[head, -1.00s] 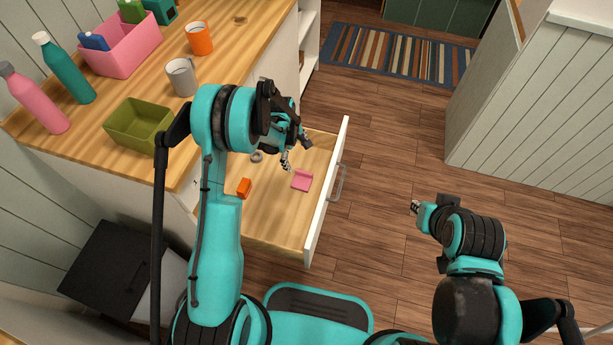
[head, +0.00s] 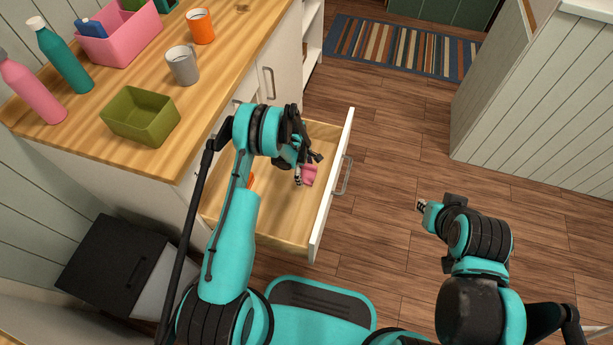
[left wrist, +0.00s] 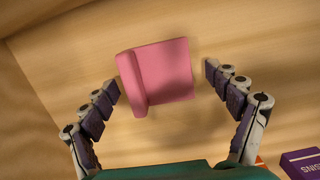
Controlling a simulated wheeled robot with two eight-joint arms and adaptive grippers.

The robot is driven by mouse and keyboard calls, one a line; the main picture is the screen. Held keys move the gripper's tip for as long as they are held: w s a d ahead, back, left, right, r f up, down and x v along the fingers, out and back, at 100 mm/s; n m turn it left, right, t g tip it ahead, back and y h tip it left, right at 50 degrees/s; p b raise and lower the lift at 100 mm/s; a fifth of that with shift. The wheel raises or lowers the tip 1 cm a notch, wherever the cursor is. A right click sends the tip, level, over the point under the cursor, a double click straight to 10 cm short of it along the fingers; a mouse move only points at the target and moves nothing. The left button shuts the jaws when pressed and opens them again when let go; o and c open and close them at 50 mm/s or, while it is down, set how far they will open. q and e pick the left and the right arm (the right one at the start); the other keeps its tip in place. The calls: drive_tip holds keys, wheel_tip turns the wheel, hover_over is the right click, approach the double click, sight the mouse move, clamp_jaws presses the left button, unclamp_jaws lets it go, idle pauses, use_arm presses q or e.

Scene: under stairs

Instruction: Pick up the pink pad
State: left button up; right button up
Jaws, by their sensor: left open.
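The pink pad (head: 309,175) lies on the floor of the open drawer (head: 275,217), near its front panel. In the left wrist view the pad (left wrist: 160,75) is a small pink piece with a raised edge on its left side. My left gripper (head: 307,168) reaches down into the drawer over the pad and partly covers it in the head view. In the left wrist view its open fingers (left wrist: 161,88) stand on either side of the pad, with a gap on each side. My right gripper (head: 421,206) is over the wooden floor, away from the drawer; its fingers are too small to judge.
An orange block (head: 251,181) lies in the drawer, mostly behind my left arm. A purple box (left wrist: 301,164) shows at the lower right of the wrist view. The counter above holds a green bin (head: 141,118), a grey mug (head: 182,66) and bottles. The drawer's front panel (head: 333,190) is a raised edge.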

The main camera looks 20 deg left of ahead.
sight(305, 174)
use_arm(q)
drive_tip(key=shift+f, duration=0.15)
drive_tip(key=shift+c, duration=0.6)
drive_tip(key=c, duration=1.1)
wheel_tip(305, 174, up, 10)
drive_tip(key=p, duration=0.4)
